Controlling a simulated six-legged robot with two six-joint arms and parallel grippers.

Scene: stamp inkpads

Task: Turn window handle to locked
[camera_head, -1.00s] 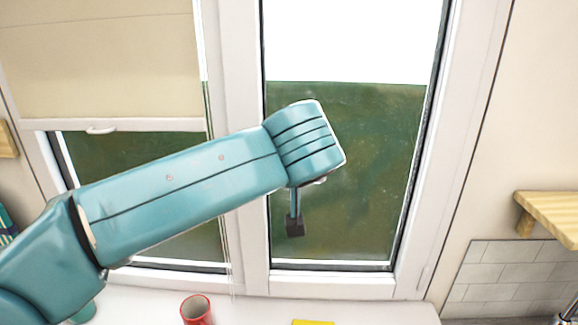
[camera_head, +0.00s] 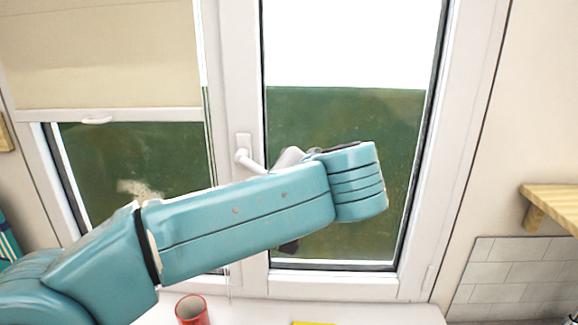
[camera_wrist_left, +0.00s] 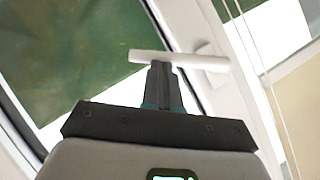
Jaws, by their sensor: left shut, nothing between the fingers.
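The white window handle (camera_head: 246,157) sits on the light window frame, left of the right-hand pane. Its lever slants right and down from its base plate; the far part is hidden behind my left arm. In the left wrist view the lever (camera_wrist_left: 190,60) is a white bar across the tips of my left gripper (camera_wrist_left: 160,68). The gripper is shut and empty, with its tips at the bar; I cannot tell whether they touch. My right gripper is not in view.
A red mug (camera_head: 192,310) and a yellow item (camera_head: 313,323) are on the white sill below. A beige blind (camera_head: 105,60) covers the upper left pane. A wooden shelf (camera_head: 553,205) juts out at the right. The window area right of my arm is clear.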

